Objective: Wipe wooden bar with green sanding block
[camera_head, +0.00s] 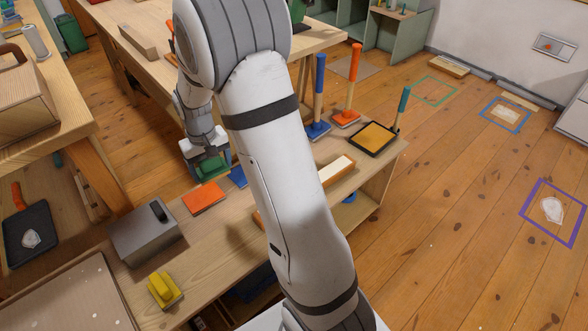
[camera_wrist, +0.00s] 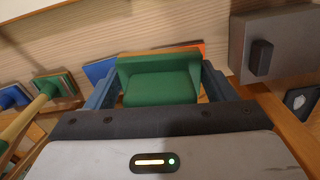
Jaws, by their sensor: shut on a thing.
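My gripper (camera_head: 208,168) is shut on the green sanding block (camera_head: 212,165), near the workbench's far edge and behind the orange sheet. In the wrist view the green block (camera_wrist: 160,80) sits between the two blue-grey fingers. A long wooden bar (camera_head: 335,171) with a pale top lies on the bench to the right of my gripper, apart from it. My arm hides the bar's middle. I cannot tell whether the block touches anything below it.
An orange sheet (camera_head: 204,198) and a blue sheet (camera_head: 237,177) lie on the bench (camera_head: 205,262). A grey box (camera_head: 145,235) and a yellow block (camera_head: 163,290) stand at left. Blue-handled (camera_head: 318,100) and orange-handled (camera_head: 351,88) tools and a framed pad (camera_head: 374,138) are at right.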

